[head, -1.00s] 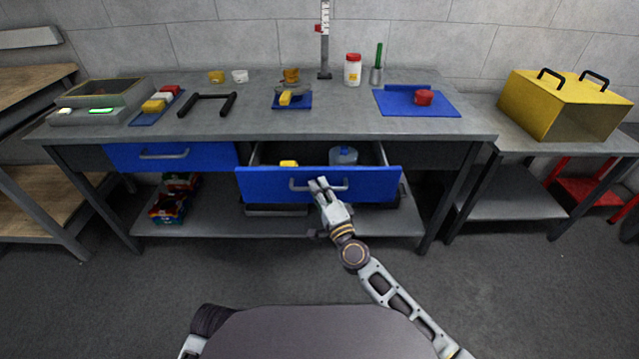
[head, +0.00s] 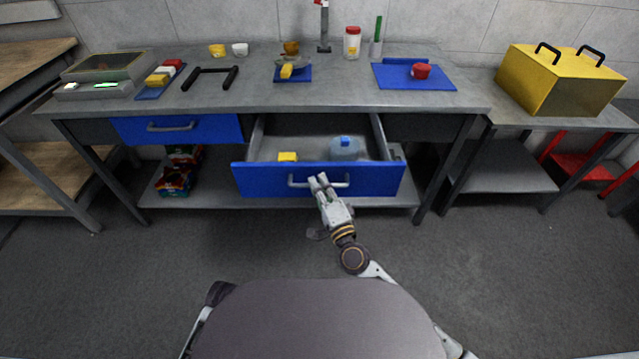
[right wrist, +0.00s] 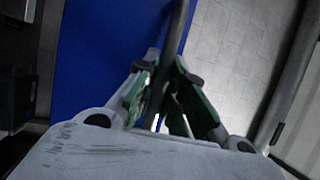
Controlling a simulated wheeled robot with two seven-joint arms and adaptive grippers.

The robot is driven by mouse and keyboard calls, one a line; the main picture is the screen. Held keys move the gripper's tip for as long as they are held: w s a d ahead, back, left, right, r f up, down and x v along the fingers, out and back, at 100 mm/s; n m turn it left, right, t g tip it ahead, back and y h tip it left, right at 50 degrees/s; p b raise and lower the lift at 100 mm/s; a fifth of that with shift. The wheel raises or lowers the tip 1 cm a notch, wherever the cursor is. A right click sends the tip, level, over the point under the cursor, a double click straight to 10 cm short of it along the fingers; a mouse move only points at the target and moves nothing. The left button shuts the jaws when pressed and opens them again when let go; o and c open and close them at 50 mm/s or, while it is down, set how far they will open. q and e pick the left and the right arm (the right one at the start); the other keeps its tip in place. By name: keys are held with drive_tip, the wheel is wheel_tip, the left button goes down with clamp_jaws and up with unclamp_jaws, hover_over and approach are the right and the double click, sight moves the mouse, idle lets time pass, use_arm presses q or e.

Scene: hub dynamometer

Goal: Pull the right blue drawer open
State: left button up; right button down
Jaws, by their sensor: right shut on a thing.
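The right blue drawer (head: 258,183) stands pulled out from under the grey workbench. Its grey bar handle (head: 340,184) runs across the front panel. My right gripper (head: 318,182) is shut on this handle near its middle. In the right wrist view the fingers (right wrist: 168,90) close around the handle bar (right wrist: 177,35), with the blue drawer front (right wrist: 95,50) behind it. A yellow block (head: 288,157) and a clear container with a blue top (head: 345,147) lie inside the drawer. Only part of my left arm shows at the lower left; its gripper is out of the frame.
The left blue drawer (head: 175,130) is closed. The workbench top (head: 330,98) carries a blue mat with a red item (head: 421,71), a red-lidded jar (head: 352,42) and a black handle (head: 210,72). A yellow box (head: 560,80) stands on the right table. The floor before the drawer is clear.

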drive_tip(key=c, duration=1.5)
unclamp_jaws()
drive_tip(key=shift+s, duration=0.1)
